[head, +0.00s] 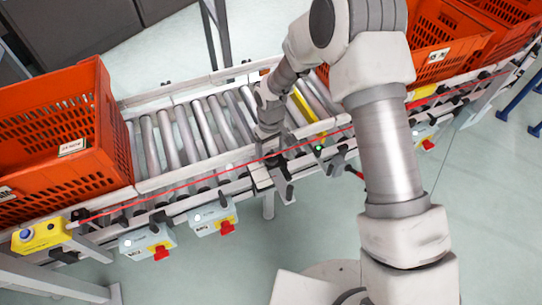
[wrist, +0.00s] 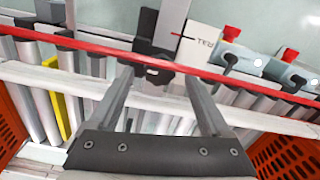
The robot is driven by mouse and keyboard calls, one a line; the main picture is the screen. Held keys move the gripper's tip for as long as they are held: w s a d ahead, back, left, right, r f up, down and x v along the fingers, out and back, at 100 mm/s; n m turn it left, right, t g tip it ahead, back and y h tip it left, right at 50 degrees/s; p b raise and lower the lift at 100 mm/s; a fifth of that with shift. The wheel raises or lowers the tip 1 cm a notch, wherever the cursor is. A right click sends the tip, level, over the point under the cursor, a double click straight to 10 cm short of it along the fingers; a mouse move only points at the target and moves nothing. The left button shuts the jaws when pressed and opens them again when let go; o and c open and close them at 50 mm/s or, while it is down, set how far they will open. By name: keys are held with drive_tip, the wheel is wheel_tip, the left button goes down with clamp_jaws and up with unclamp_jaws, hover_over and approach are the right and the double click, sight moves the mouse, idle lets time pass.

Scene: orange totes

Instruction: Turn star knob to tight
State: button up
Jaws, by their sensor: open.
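A dark star-knob-like part (wrist: 150,50) sits on a grey bracket (wrist: 172,22) at the conveyor's side rail, near the top middle of the wrist view. Its lobes and setting cannot be made out. In the head view, the bracket (head: 284,184) stands out from the near rail. My gripper (wrist: 157,77) is open and empty, its two fingers spread either side of the dark part's lower end in the picture; contact cannot be told. In the head view, my gripper (head: 271,136) is small and partly hidden.
A red cord (head: 200,180) runs along the near rail and crosses close to the fingertips. Orange totes stand on the left (head: 60,135) and right (head: 440,40). Control boxes with red buttons (head: 215,220) hang below the rail. Open floor lies in front.

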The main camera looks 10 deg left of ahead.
drive_tip(key=shift+f, duration=0.9)
drive_tip(key=shift+c, duration=0.4)
clamp_jaws()
